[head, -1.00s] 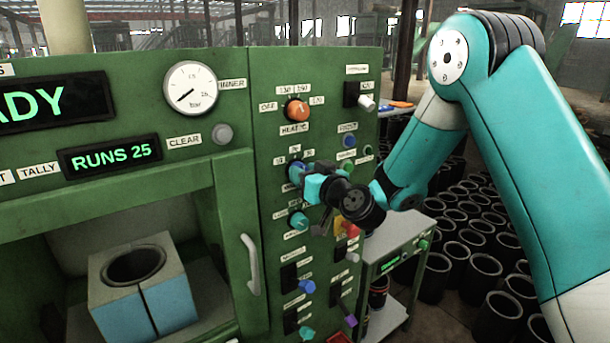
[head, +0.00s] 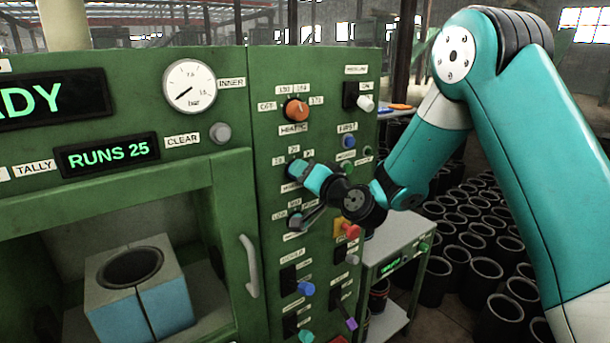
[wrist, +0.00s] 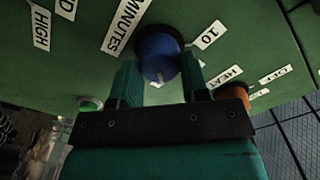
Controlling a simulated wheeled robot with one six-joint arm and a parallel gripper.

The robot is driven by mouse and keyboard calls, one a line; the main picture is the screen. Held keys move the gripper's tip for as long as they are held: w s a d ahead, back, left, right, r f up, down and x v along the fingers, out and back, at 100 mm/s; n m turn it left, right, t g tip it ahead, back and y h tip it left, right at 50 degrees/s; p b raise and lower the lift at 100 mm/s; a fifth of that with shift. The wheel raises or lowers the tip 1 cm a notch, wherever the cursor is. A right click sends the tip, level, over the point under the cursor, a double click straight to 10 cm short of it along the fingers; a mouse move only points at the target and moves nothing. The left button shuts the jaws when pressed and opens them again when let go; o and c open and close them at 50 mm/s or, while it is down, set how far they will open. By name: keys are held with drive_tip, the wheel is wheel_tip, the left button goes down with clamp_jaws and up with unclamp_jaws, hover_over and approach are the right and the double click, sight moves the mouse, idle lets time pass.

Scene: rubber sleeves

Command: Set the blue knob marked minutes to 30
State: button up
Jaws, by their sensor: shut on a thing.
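The blue minutes knob (wrist: 158,55) sits on the green panel, with the MINUTES label (wrist: 127,25) and the 10 label (wrist: 208,35) beside it in the wrist view. My gripper (wrist: 160,66) is shut on this knob, one teal finger on each side. A pale mark on the knob's face points towards the bottom of the wrist picture, between the fingers; the other scale labels are hidden there. In the head view the knob (head: 292,170) is largely covered by my gripper (head: 303,178), and its small number labels are blurred, so its exact setting cannot be read.
The orange heat knob (head: 296,109) is above the blue knob. A red knob (head: 350,230) on a yellow plate and several switches lie lower on the panel. A cabinet handle (head: 249,266) projects at left. Black sleeves (head: 468,240) stand on the floor at right.

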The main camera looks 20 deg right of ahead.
idle(0.4)
drive_tip(key=o, duration=0.9)
drive_tip(key=shift+d, duration=0.1)
drive_tip(key=b+v, duration=1.6)
drive_tip(key=v, duration=0.1)
drive_tip(key=shift+s+b, duration=0.2)
drive_tip(key=shift+b, duration=0.1)
